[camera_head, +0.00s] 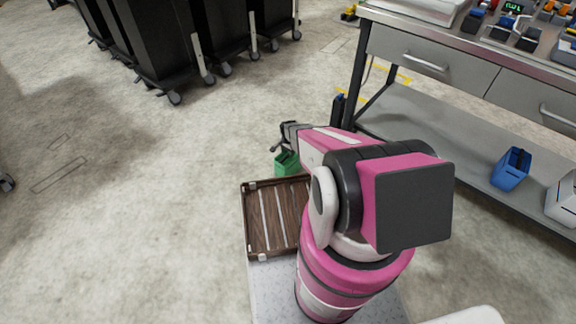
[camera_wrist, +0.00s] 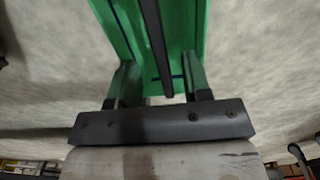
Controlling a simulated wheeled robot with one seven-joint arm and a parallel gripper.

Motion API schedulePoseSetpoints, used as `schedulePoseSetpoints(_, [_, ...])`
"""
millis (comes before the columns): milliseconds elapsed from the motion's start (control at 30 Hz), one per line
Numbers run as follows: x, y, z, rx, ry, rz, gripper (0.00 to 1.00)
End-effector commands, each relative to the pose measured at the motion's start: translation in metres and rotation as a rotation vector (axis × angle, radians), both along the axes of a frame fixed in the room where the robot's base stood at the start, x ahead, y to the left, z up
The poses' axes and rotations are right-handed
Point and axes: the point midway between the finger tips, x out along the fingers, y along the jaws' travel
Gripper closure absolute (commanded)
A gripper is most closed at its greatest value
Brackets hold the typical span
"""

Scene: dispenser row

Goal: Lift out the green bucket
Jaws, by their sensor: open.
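The green bucket (camera_head: 287,165) shows in the head view at the far edge of a brown wooden tray (camera_head: 249,222). I cannot tell whether it is inside the tray or held above its edge. My gripper (camera_head: 287,140) is right at the bucket's top, and my arm hides part of the tray. In the wrist view the bucket (camera_wrist: 110,22) fills the upper middle. Its dark bar-like handle (camera_wrist: 153,40) runs between the two fingers of my gripper (camera_wrist: 160,84). The fingers are apart, with the handle between them and not clamped.
A metal workbench (camera_head: 435,62) with drawers stands at the right. A blue bucket (camera_head: 511,168) stands on its lower shelf (camera_head: 425,125). Black wheeled bins (camera_head: 155,40) stand at the top left. The floor left of the tray is clear.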

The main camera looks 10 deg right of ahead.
Motion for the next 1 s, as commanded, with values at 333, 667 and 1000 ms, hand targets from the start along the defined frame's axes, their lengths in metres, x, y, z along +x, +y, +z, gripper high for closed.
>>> schedulePoseSetpoints(333, [0.002, 0.000, -0.045, 0.000, 0.001, 0.001, 0.55])
schedulePoseSetpoints(667, [0.001, 0.000, -0.048, 0.000, 0.000, 0.001, 0.75])
schedulePoseSetpoints(1000, [0.001, 0.000, -0.047, 0.000, 0.000, 0.001, 1.00])
